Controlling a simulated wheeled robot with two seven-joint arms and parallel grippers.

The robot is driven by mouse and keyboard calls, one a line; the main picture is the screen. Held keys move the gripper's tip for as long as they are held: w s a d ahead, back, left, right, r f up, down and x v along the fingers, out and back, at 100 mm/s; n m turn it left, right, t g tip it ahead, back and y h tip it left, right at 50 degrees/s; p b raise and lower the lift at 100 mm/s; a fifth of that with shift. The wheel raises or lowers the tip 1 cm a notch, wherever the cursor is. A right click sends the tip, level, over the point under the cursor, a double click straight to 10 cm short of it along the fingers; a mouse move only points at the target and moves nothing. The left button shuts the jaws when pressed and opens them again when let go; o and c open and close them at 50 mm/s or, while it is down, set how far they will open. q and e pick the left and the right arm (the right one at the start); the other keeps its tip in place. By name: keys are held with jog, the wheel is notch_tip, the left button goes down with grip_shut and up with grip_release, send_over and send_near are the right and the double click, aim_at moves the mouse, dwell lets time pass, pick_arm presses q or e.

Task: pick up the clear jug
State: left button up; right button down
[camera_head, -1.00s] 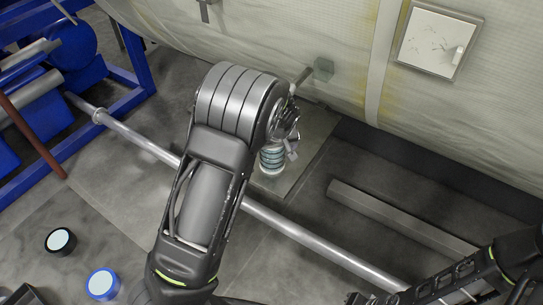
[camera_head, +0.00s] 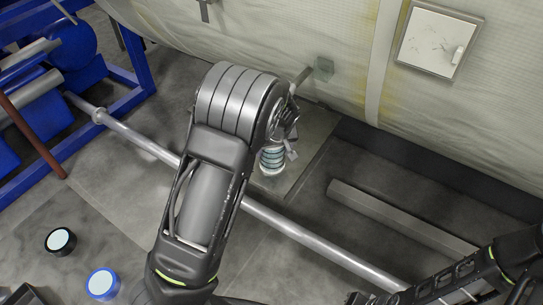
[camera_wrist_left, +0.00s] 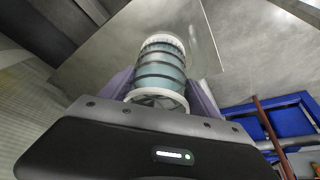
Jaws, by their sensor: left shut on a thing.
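The clear jug (camera_head: 272,159) is a small ribbed see-through cylinder with pale ends and dark bands. In the head view it shows just below my left gripper (camera_head: 289,137), partly hidden by the gripper and wrist. In the left wrist view the jug (camera_wrist_left: 161,70) sits between the two fingers of my left gripper (camera_wrist_left: 158,88), which is shut on it. A grey square plate (camera_wrist_left: 205,45) lies behind the jug. I cannot tell whether the jug touches the plate. My right arm shows at the lower right of the head view, but its gripper jaws are not in view.
A metal pipe (camera_head: 290,228) runs across the floor under my left arm. A grey beam (camera_head: 400,215) lies to the right. A quilted wall (camera_head: 300,40) with a white hatch (camera_head: 436,40) stands behind. A blue rack (camera_head: 140,75) is at the left.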

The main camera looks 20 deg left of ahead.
pick_arm(q)
jog(key=c, duration=0.9)
jog(key=shift+a, duration=0.1)
